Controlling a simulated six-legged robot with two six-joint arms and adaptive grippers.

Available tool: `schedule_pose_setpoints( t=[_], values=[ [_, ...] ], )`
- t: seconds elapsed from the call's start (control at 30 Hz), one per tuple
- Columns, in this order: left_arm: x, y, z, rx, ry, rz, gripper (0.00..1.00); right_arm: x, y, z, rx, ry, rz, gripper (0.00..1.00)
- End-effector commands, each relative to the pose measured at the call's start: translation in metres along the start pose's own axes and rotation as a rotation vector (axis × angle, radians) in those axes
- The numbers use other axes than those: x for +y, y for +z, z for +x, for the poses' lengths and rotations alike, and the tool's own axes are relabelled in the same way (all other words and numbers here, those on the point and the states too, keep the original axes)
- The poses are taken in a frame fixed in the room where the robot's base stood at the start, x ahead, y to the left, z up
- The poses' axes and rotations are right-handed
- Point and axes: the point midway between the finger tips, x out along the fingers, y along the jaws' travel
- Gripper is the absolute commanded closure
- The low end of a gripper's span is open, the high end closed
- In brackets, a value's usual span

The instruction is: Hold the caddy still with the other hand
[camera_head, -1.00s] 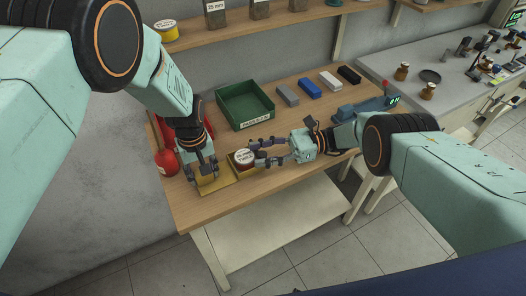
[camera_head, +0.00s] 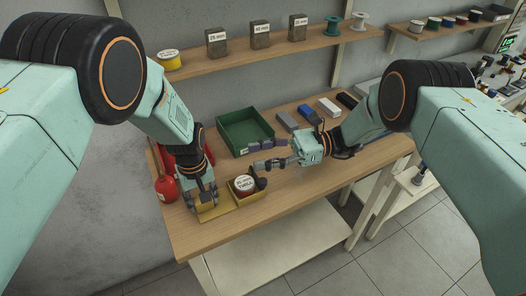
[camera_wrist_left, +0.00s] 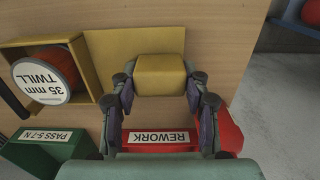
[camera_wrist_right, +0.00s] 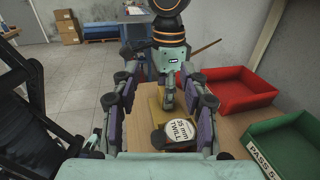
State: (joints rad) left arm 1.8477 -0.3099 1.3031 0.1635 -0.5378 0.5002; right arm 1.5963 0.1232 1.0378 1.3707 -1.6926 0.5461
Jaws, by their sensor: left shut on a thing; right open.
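The caddy is a yellow plate (camera_head: 222,213) with a yellow grip block (camera_wrist_left: 160,75) and a yellow box (camera_wrist_left: 84,52) at one side. The box holds a red roll with a white "35 mm TWILL" label (camera_wrist_left: 40,80); it also shows in the right wrist view (camera_wrist_right: 182,130). My left gripper (camera_head: 204,197) is shut on the grip block, one finger on each side, as the left wrist view (camera_wrist_left: 160,85) shows. The caddy sits flat on the bench. My right gripper (camera_head: 255,157) is open and empty, apart from the caddy, beyond the boxed roll.
A green "PASS" bin (camera_head: 243,131) stands behind the caddy, and a red "REWORK" bin (camera_wrist_right: 246,88) is partly hidden behind my left arm. The bench front (camera_head: 270,208) is clear.

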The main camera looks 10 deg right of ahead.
Motion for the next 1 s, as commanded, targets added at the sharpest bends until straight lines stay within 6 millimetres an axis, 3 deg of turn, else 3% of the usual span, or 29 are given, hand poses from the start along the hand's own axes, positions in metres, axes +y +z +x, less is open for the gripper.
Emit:
schedule_pose_setpoints(
  t=[0.4,0.57,0.77,0.9,1.0],
  values=[
    [0.0,-0.001,-0.001,0.001,0.001,0.0,0.92,0.0,0.008,0.0,0.0,0.0,0.0,0.56],
    [0.0,-0.001,-0.001,0.001,0.001,0.0,0.92,0.007,-0.004,-0.003,-0.003,-0.008,0.027,0.69],
    [0.0,-0.001,0.0,0.001,0.001,0.0,0.92,0.052,-0.046,-0.009,-0.104,-0.125,0.279,0.86],
    [0.0,-0.001,0.0,0.001,0.001,0.0,0.92,0.082,-0.067,-0.013,-0.212,-0.258,0.544,0.98],
    [0.0,-0.001,0.0,0.001,0.001,0.0,0.92,0.102,-0.078,-0.017,-0.294,-0.356,0.738,1.0]
  ],
)
